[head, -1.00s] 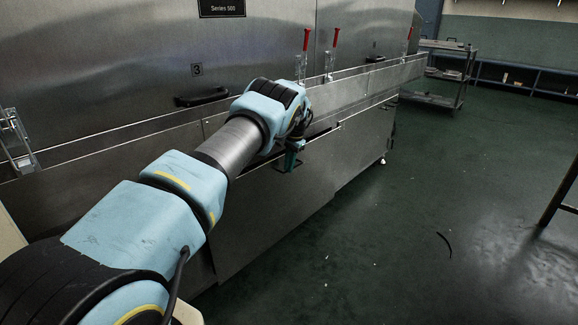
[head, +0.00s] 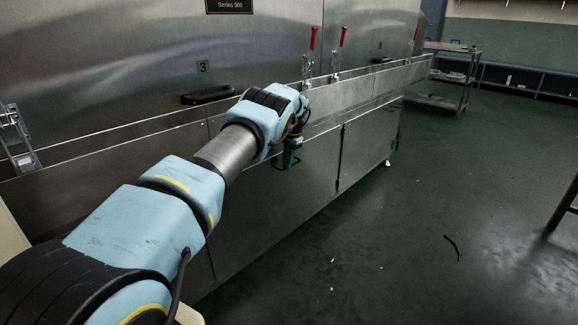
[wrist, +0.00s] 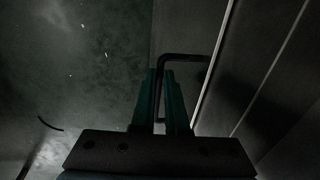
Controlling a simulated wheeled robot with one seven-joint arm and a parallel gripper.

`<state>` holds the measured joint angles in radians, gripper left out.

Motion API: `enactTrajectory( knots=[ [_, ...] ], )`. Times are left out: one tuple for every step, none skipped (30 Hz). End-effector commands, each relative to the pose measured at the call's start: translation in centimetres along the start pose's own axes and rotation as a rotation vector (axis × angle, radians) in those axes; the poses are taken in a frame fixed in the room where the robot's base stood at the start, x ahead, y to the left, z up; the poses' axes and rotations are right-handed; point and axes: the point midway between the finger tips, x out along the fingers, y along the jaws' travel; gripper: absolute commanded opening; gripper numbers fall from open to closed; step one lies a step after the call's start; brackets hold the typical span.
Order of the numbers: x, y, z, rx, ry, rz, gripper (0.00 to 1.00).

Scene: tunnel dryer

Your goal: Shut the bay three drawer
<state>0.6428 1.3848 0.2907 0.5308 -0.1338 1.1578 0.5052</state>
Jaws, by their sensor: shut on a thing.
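The bay three drawer is the low steel front (head: 255,205) beneath the panel marked 3 (head: 203,67). It looks flush, or nearly flush, with the neighbouring front to its right. My gripper (head: 292,150) is at the upper right of this front, and my forearm hides part of its top edge. In the wrist view, the green fingers of my gripper (wrist: 160,82) are shut on the black bar handle (wrist: 185,57). The handle's bend and one end leg show beyond the fingers; the rest is hidden between them.
A long steel ledge (head: 355,88) runs above the drawer fronts, with red-handled clamps (head: 313,40) over it. A black handle (head: 208,95) is on the upper panel. A cart (head: 440,80) stands at the back. The green floor (head: 400,240) at right is mostly clear.

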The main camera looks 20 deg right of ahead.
Motion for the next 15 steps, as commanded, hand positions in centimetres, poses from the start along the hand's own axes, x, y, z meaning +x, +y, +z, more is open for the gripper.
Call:
enactTrajectory(
  knots=[
    [-0.09, -0.62, 0.03, -0.002, 0.006, -0.012, 0.00],
    [-0.09, -0.65, 0.03, -0.003, 0.006, -0.013, 0.00],
    [-0.10, -0.68, 0.04, -0.003, 0.006, -0.013, 0.00],
    [-0.10, -0.70, 0.04, -0.003, 0.006, -0.014, 0.00],
    [-0.10, -0.72, 0.04, -0.003, 0.006, -0.014, 0.13],
    [-0.10, -0.72, 0.05, -0.003, 0.006, -0.014, 0.17],
    [-0.10, -0.71, 0.06, -0.003, 0.005, -0.014, 0.21],
    [-0.10, -0.69, 0.07, -0.003, 0.005, -0.013, 0.24],
    [-0.09, -0.66, 0.07, -0.003, 0.005, -0.013, 0.29],
    [-0.08, -0.63, 0.07, -0.003, 0.004, -0.012, 0.32],
    [-0.08, -0.60, 0.07, -0.003, 0.004, -0.011, 0.35],
    [-0.08, -0.56, 0.06, -0.003, 0.004, -0.011, 0.40],
    [-0.08, -0.53, 0.06, -0.003, 0.004, -0.010, 0.42],
    [-0.07, -0.51, 0.05, -0.003, 0.004, -0.010, 0.42],
    [-0.07, -0.48, 0.05, -0.003, 0.004, -0.009, 0.42]
  ],
)
